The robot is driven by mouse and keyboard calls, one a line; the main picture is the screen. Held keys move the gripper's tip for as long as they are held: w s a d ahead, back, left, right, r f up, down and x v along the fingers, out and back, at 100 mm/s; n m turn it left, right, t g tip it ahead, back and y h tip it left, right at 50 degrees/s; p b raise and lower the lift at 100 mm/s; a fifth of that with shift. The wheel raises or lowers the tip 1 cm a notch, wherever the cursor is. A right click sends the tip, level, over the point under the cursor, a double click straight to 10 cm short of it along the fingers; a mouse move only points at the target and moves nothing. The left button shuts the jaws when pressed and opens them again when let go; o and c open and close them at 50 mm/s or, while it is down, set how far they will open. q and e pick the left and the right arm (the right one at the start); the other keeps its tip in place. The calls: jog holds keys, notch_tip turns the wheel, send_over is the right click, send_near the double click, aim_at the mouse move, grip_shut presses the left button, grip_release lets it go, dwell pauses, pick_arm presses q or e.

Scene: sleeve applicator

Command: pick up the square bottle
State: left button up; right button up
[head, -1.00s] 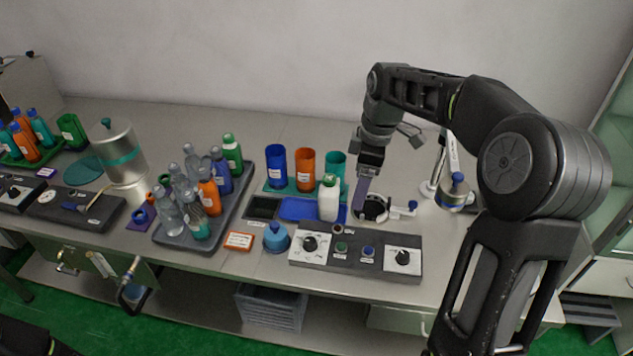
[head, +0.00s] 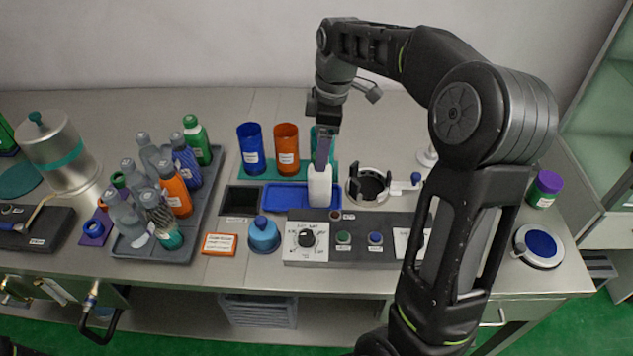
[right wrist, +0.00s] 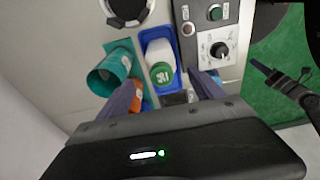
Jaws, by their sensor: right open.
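The white bottle (head: 319,188), squarish in shape, stands upright in a shallow blue tray (head: 285,196). In the right wrist view its white body (right wrist: 160,52) and green cap show inside the blue tray. My right gripper (head: 323,160) points down at the bottle's top, and its fingers hide the cap in the head view. In the right wrist view my right gripper (right wrist: 168,88) is open, with a finger to each side of the cap and nothing gripped. A dark jointed part with a bluish tip at that view's right edge looks like my left gripper (right wrist: 275,78); its opening is unclear.
Blue (head: 250,150), orange (head: 287,150) and teal cups stand close behind the bottle. A round black holder (head: 369,186) is just right. A control panel (head: 345,238) lies in front. A grey tray (head: 190,245) of several bottles stands left.

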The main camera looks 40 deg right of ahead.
aim_at(320, 179)
jog(key=shift+s+r, duration=0.1)
jog(key=shift+a+f, duration=0.15)
jog(key=shift+f, duration=1.2)
jog(key=f+p, duration=0.1)
jog(key=f, duration=0.4)
jog(key=shift+a+f, duration=0.1)
jog(key=shift+a, duration=0.1)
jog(key=shift+c, duration=0.2)
jog(key=shift+w, duration=0.2)
grip_shut()
